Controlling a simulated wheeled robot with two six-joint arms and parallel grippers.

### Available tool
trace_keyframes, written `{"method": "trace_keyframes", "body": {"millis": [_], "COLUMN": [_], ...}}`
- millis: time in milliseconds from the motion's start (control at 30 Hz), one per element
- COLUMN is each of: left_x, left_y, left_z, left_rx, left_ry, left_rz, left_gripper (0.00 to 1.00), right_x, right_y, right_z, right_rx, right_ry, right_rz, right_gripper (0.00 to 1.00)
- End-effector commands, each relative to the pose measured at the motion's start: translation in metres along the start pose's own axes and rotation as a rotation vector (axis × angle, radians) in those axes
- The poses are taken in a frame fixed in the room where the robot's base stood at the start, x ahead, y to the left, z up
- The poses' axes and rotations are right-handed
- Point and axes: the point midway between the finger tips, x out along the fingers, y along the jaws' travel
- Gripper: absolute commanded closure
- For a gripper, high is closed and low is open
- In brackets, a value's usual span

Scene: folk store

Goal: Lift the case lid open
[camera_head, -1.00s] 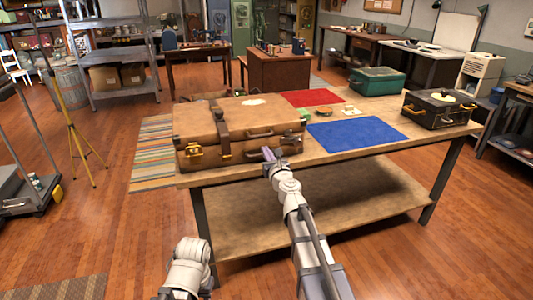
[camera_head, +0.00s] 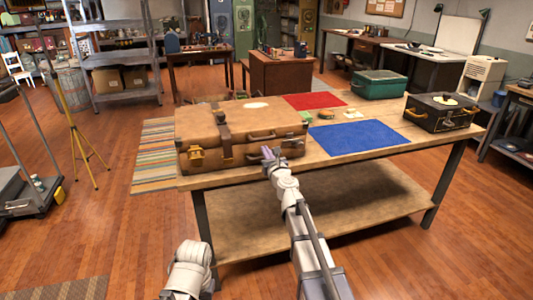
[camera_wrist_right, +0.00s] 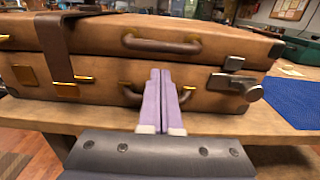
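The brown leather case (camera_head: 195,125) lies on the wooden table, with its lid down or nearly down; a dark seam runs along its front. It also shows in the right wrist view (camera_wrist_right: 210,50), with one handle (camera_wrist_right: 160,44) on the lid and another on the lower half, partly hidden behind my fingers. A brown strap (camera_wrist_right: 56,47) crosses the left part of the front. A metal latch (camera_wrist_right: 235,84) is at the right. My right gripper (camera_head: 268,152) is in front of the case. Its purple fingers (camera_wrist_right: 160,92) are together with nothing visible between them. My left gripper is out of view.
A blue mat (camera_head: 355,136) and a red mat (camera_head: 314,100) lie right of and behind the case. A green box (camera_head: 380,84) and a dark case (camera_head: 441,112) stand farther right. The table's lower shelf (camera_head: 320,205) is bare.

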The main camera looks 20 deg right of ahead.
Motion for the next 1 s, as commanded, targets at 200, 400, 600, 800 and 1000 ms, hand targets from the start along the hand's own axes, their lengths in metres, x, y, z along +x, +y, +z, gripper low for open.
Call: {"method": "trace_keyframes", "body": {"millis": [200, 400, 600, 800, 1000], "left_x": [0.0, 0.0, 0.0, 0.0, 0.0], "left_y": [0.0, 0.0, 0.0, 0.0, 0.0], "left_z": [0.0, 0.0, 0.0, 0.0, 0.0], "left_rx": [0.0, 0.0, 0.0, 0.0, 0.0], "left_ry": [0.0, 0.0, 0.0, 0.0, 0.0], "left_rz": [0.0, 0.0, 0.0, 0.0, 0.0], "left_gripper": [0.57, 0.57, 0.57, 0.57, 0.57], "right_x": [0.007, 0.013, 0.019, 0.024, 0.03], "right_y": [0.0, 0.0, 0.0, 0.0, 0.0], "right_z": [0.0, 0.0, 0.0, 0.0, 0.0], "right_rx": [0.0, 0.0, 0.0, 0.0, 0.0], "right_ry": [0.0, 0.0, 0.0, 0.0, 0.0], "right_rz": [0.0, 0.0, 0.0, 0.0, 0.0], "right_gripper": [1.0, 1.0, 1.0, 1.0, 1.0]}}
